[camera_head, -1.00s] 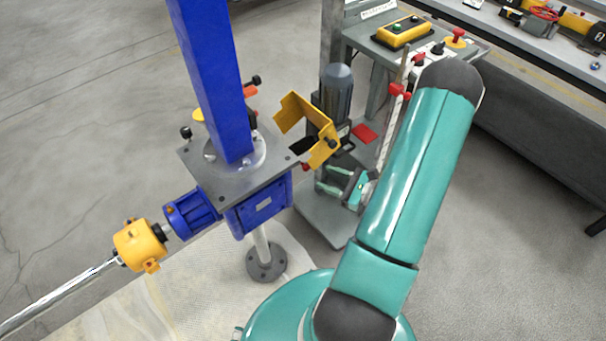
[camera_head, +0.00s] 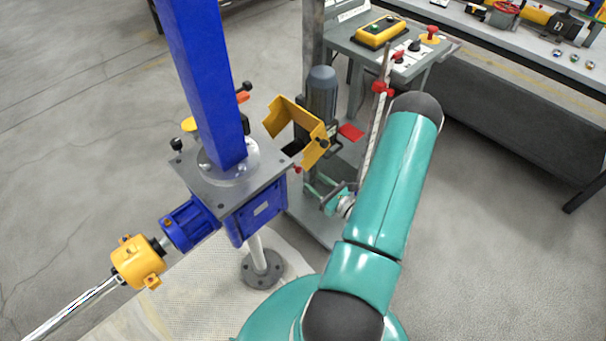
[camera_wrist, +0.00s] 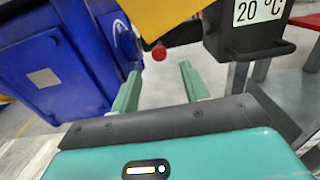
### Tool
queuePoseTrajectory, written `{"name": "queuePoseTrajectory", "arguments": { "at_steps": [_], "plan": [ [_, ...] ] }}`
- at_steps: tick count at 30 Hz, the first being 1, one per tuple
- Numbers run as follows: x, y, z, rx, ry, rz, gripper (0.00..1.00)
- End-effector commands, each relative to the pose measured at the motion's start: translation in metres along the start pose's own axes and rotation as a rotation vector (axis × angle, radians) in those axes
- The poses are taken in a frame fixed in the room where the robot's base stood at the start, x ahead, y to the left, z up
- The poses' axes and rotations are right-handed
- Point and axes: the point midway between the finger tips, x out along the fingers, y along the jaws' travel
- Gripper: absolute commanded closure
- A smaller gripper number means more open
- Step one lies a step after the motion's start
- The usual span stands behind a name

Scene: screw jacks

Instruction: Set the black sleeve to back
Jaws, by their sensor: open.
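The blue screw jack gearbox (camera_head: 258,207) carries a tall blue square column (camera_head: 208,80); the gearbox also shows in the wrist view (camera_wrist: 65,60). A small black collar (camera_head: 158,246) sits on the shaft beside the yellow coupling (camera_head: 137,262); I cannot tell whether it is the black sleeve. My gripper (camera_head: 326,193) is low, just right of the gearbox and below the yellow bent cover (camera_head: 297,130). In the wrist view its two green fingers (camera_wrist: 160,88) are apart with nothing between them. A small red ball knob (camera_wrist: 159,52) shows just beyond them.
A black box labelled 20 °C (camera_wrist: 248,30) stands right of my fingers. A grey upright cylinder (camera_head: 322,95) stands behind the cover. A measuring rod with a red clamp (camera_head: 382,88) rises close to my arm. A bench with a yellow control box (camera_head: 381,31) is behind. Floor at right is clear.

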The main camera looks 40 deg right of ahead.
Motion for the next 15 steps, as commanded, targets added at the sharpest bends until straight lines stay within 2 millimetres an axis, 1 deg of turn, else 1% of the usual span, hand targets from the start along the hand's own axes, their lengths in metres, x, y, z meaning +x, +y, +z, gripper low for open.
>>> {"name": "queuePoseTrajectory", "arguments": {
  "at_steps": [1, 3, 7, 10, 15],
  "plan": [
    [0.011, 0.001, 0.001, -0.001, -0.002, 0.004, 0.55],
    [0.025, 0.002, 0.000, 0.000, -0.001, 0.004, 0.55],
    [0.046, 0.002, 0.000, 0.000, -0.001, 0.003, 0.55],
    [0.057, 0.003, 0.000, 0.000, 0.000, 0.003, 0.55],
    [0.064, 0.004, 0.000, 0.000, 0.000, 0.000, 0.55]
  ]
}}
